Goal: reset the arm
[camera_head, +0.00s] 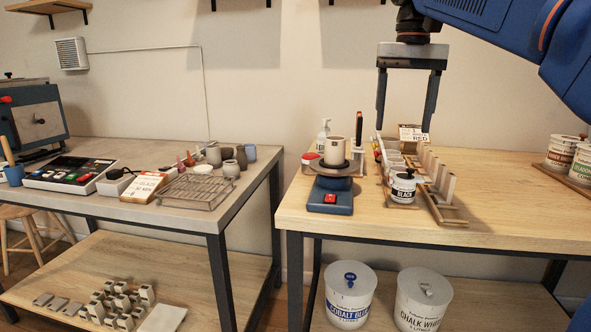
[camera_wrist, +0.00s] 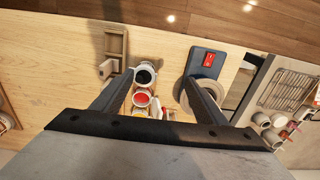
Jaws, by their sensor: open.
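My gripper (camera_head: 406,112) hangs pointing down above the right table (camera_head: 510,190). Its two fingers are wide apart with nothing between them in the head view. In the wrist view the open gripper (camera_wrist: 160,88) points down over a row of small jars, among them a jar with a black top (camera_wrist: 145,73) and one with red inside (camera_wrist: 142,98). The jar labelled BLACK (camera_head: 403,187) stands on the table below the gripper in the head view. My blue arm comes in from the upper right.
A small wheel with a blue base (camera_head: 330,196) carries a pale cup (camera_head: 335,150). A slotted wooden rack (camera_head: 447,210) stands beside the jars. Labelled tubs (camera_head: 560,152) stand at the far right. The left table holds a wire rack (camera_head: 197,192). The right table's front right is clear.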

